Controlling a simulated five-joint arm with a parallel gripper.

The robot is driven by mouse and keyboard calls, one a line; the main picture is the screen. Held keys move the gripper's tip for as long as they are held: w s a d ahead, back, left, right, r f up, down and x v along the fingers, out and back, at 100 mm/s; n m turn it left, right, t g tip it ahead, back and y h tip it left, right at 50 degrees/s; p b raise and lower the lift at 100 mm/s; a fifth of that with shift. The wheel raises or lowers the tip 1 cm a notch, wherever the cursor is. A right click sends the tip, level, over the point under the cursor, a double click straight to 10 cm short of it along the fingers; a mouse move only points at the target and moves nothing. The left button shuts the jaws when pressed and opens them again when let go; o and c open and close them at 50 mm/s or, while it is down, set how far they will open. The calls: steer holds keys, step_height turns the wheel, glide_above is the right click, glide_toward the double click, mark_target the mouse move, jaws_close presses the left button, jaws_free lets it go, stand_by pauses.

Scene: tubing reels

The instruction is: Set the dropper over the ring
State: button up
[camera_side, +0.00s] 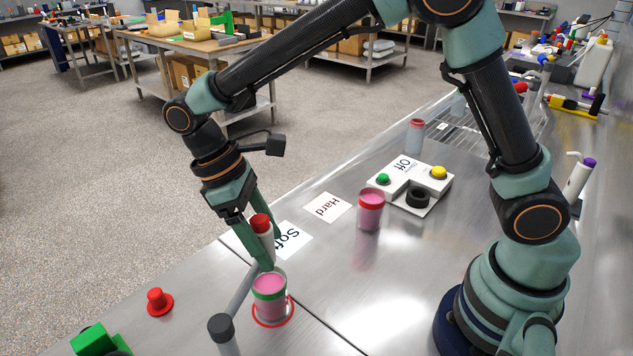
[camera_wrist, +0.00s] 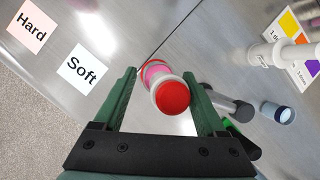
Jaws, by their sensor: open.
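A red-capped dropper (camera_side: 262,231) is upright, slightly tilted, between the fingers of my gripper (camera_side: 268,252). In the wrist view its round red cap (camera_wrist: 172,97) fills much of the gap, nearer the right finger. My gripper (camera_wrist: 161,77) is open around it.
A grey tube with a dark cap (camera_side: 221,328) stands close in front of the jar. A red peg (camera_side: 157,302) and a green block (camera_side: 93,340) are to the left. Another pink jar (camera_side: 370,210) and a white button box (camera_side: 412,187) stand behind. "Soft" (camera_side: 292,238) and "Hard" (camera_side: 328,207) cards lie flat.

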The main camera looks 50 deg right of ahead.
steer(key=v, duration=1.2)
steer(key=shift+d, duration=0.1)
steer(key=s+d+m+t+y, duration=0.1)
steer(key=s+d+m+t, duration=0.2)
steer(key=d, duration=0.7)
steer(key=s+d+m+t+y, duration=0.1)
steer(key=s+d+m+t, duration=0.3)
steer(key=d, duration=0.6)
steer(key=shift+s+d+f+m+t, duration=0.15)
steer(key=shift+s+f+m+t, duration=0.15)
steer(key=shift+t, duration=0.9)
steer(key=shift+r, duration=0.1)
